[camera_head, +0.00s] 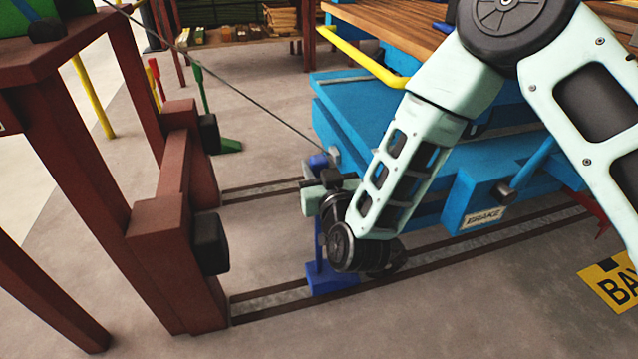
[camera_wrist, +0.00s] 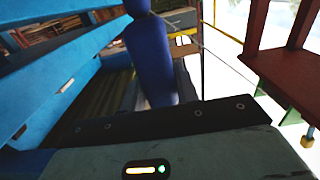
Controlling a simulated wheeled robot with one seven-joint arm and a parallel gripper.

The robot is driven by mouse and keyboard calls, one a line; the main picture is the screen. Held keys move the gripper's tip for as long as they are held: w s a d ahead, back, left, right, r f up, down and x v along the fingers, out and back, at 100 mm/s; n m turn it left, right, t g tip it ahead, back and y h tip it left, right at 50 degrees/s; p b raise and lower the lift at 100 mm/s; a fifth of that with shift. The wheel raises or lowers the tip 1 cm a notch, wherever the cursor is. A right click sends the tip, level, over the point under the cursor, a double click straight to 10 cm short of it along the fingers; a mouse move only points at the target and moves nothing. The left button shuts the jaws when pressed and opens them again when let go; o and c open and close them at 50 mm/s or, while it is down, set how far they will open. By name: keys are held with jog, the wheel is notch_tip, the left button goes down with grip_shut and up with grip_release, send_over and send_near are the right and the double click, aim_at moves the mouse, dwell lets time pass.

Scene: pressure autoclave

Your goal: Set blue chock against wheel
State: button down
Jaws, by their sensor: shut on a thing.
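The blue chock (camera_head: 332,281) has a dark blue wedge base, a thin upright post and a thicker handle. Its base is at the near rail, below the left end of the blue cart (camera_head: 345,115). My gripper (camera_head: 318,187) is shut on its handle, which stands nearly upright in the wrist view (camera_wrist: 150,62). My arm hides part of the chock and the cart's lower side. No cart wheel shows clearly, so I cannot tell whether the chock touches one.
A brown steel frame with black buffers (camera_head: 210,243) stands left at the rail ends. A green chock (camera_head: 226,145) with an upright handle stands behind it. A taut cable (camera_head: 240,90) runs to the cart. A BRAKE label (camera_head: 485,216) is on the cart's side.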

jog(key=shift+f+b, duration=0.45)
jog(key=shift+f, duration=0.85)
jog(key=shift+f, duration=0.2)
jog(key=c, duration=1)
grip_release()
jog(key=shift+c, duration=0.2)
